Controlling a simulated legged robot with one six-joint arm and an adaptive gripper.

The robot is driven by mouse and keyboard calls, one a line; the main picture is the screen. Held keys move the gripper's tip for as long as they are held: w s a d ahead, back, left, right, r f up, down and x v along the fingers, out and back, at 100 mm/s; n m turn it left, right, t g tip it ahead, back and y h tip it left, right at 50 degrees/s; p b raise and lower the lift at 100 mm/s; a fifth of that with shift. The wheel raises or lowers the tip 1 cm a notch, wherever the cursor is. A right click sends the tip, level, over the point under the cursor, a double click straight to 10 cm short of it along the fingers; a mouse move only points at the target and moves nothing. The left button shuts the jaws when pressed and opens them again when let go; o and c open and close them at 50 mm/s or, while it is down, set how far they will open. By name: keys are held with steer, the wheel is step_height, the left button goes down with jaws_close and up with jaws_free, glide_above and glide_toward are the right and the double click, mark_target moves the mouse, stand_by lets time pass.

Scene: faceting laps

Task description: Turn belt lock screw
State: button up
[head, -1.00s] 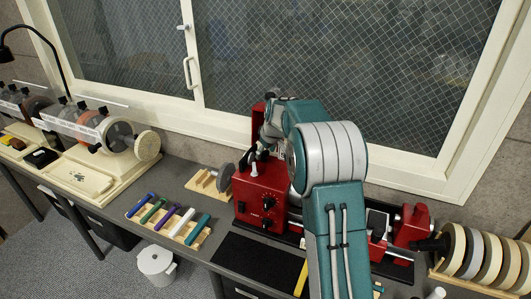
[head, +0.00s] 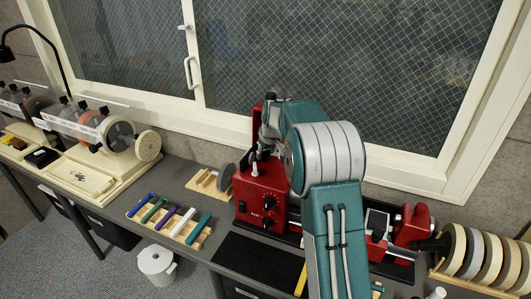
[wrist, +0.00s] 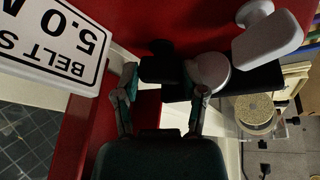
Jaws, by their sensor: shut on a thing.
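The red lap machine (head: 262,190) with black front knobs stands on the bench under the window. In the wrist view its red face (wrist: 190,15) fills the top, beside a white label (wrist: 50,45) reading "BELT S" and "5.0 N" upside down. My gripper (wrist: 165,88) has one finger on each side of a black screw head (wrist: 160,68), shut on it. I take this head for the belt lock screw; its far side is hidden. In the head view my arm comes down behind the machine's top, and the fingertips and screw are hidden or too small to tell.
A pale round knob (wrist: 210,71) and a white paddle-shaped part (wrist: 268,40) sit close to the right finger. A rack of coloured-handled tools (head: 172,222) stands left of the machine. Several discs (head: 475,255) stand at right. A black mat (head: 258,261) lies in front.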

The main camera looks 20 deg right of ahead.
steer(key=m, duration=0.2)
steer(key=m+h, duration=0.1)
steer(key=m, duration=0.1)
steer(key=shift+a+f+h, duration=0.1)
steer(key=shift+a+h, duration=0.05)
steer(key=shift+h, duration=0.15)
steer(key=m+g+h, duration=0.1)
steer(key=m, duration=0.3)
steer(key=shift+a, duration=0.15)
steer(key=m+g+h, duration=0.1)
steer(key=m, duration=0.2)
steer(key=shift+w+f, duration=0.1)
steer(key=shift+w+a+m+g+h, duration=0.1)
steer(key=shift+m+g+h, duration=0.2)
steer(key=shift+m, duration=0.75)
steer(key=shift+m+g+h, duration=0.1)
steer(key=shift+m+g, duration=0.3)
steer(key=shift+m, duration=0.65)
steer(key=o, duration=0.9)
steer(key=shift+c, duration=0.2)
steer(key=shift+r, duration=0.2)
steer(key=w+v, duration=0.1)
steer(key=v, duration=1)
steer(key=shift+s+a+r, duration=0.3)
steer(key=shift+s+a, duration=0.05)
